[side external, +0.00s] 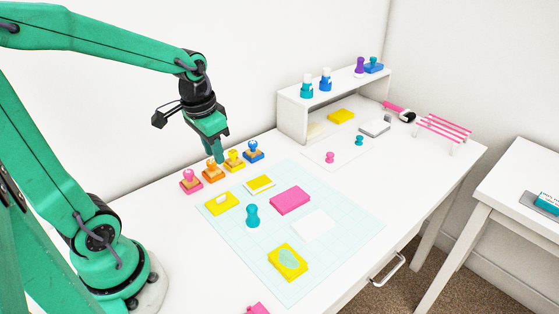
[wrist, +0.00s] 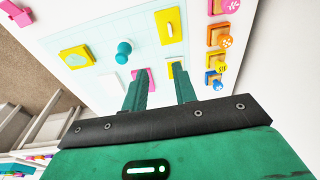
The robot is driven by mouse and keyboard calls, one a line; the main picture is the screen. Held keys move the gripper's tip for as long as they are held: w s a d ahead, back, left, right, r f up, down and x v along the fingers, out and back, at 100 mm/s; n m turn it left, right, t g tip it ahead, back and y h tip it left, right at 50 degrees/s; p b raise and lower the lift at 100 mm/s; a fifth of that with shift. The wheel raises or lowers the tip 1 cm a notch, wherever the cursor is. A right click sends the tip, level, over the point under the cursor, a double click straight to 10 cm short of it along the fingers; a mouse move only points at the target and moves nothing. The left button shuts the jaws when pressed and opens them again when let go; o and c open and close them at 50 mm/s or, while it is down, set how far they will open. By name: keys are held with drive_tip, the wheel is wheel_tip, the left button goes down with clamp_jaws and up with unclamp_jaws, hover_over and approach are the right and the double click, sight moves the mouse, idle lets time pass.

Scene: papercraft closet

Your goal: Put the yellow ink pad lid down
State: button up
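Several flat yellow pieces lie on the table, and I cannot tell for sure which one is the ink pad lid. One yellow piece with a white mark (side external: 221,204) lies on the left of the mat; it also shows in the wrist view (wrist: 170,25). A yellow pad with a pale border (side external: 259,184) lies at the mat's back edge, seen beyond my fingers in the wrist view (wrist: 176,70). A yellow block with a teal patch (side external: 287,262) lies at the front. My gripper (side external: 219,158) hangs above the stamp row, fingers apart, nothing visible between them (wrist: 161,77).
Pink, orange, yellow and blue stamps (side external: 212,169) stand in a row behind the mat (side external: 345,222). A teal stamp (side external: 252,214), a pink pad (side external: 290,200) and a white sheet (side external: 314,225) lie on it. A white shelf (side external: 295,115) stands at the back with another yellow piece (side external: 341,116).

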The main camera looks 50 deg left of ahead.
drive_tip(key=s+d+r+t, duration=0.4)
drive_tip(key=s+d+r, duration=0.2)
drive_tip(key=shift+d+r, duration=0.15)
drive_tip(key=shift+r, duration=0.15)
